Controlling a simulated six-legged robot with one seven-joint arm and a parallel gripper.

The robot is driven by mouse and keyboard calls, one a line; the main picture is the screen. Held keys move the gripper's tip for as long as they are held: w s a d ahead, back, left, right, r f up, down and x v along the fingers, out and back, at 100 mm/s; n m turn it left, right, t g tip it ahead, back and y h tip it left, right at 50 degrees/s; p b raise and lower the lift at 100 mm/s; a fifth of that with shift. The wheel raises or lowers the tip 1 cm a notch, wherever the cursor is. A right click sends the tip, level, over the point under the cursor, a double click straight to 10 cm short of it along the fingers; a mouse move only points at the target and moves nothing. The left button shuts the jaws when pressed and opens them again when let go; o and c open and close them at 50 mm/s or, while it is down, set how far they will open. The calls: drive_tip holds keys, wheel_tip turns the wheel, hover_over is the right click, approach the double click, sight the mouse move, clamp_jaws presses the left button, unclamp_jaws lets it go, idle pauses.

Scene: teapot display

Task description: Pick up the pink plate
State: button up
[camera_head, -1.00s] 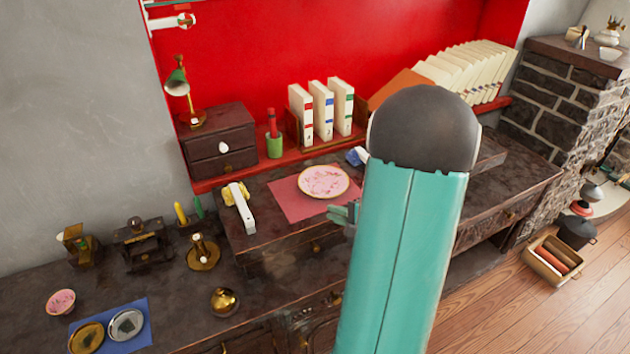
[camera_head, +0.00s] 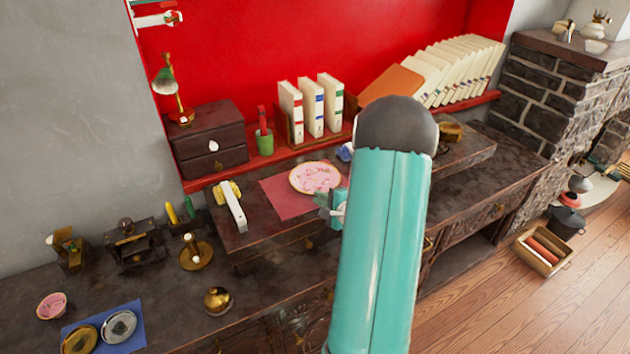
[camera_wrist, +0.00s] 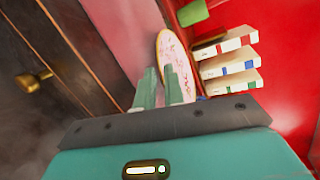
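The pink plate (camera_head: 315,177) has a pale gold rim and lies on a red-pink mat (camera_head: 285,198) on the raised part of the dark desk. In the wrist view the plate (camera_wrist: 178,58) appears steeply foreshortened just beyond my fingers, its lower part hidden by them. My gripper (camera_head: 323,201) is at the near right side of the plate, over the mat's front edge. Its two green fingers (camera_wrist: 163,78) stand apart with a gap and hold nothing. I cannot tell its exact height above the desk.
A white-handled object (camera_head: 234,207) lies left of the mat. Upright binders (camera_head: 312,107) and a green cup (camera_head: 264,143) stand behind on a red shelf. A small blue object (camera_head: 346,152) sits right behind the plate. A brass knob (camera_wrist: 36,82) shows on the desk front.

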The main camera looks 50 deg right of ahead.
drive_tip(key=x, duration=0.2)
drive_tip(key=shift+w, duration=0.25)
clamp_jaws()
drive_tip(key=shift+r, duration=0.1)
